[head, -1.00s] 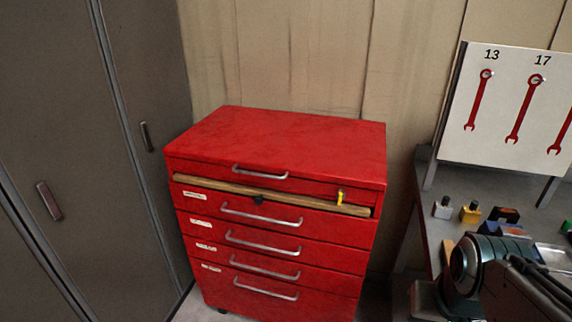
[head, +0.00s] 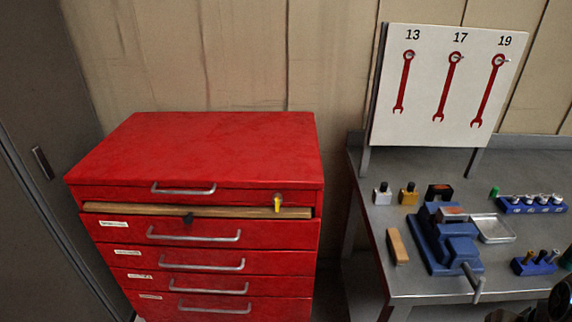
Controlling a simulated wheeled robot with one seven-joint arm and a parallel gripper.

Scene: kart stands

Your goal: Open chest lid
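The red tool chest (head: 200,245) stands against the wall at the left centre of the head view. Its lid (head: 205,148) is down, with a metal handle (head: 184,190) on its front edge. A wooden strip (head: 240,212) runs across the front below the lid, and a yellow tag or key (head: 277,204) shows near its right end. Several drawers with metal handles are shut below. My gripper cannot be made out; only dark parts of my arm show at the bottom right corner.
A grey workbench (head: 415,283) stands right of the chest, with a blue vise (head: 445,240), a metal tray (head: 492,228) and small tools. A white board (head: 440,90) with red wrenches rises behind it. A grey cabinet (head: 35,200) is at the left. A gap separates chest and bench.

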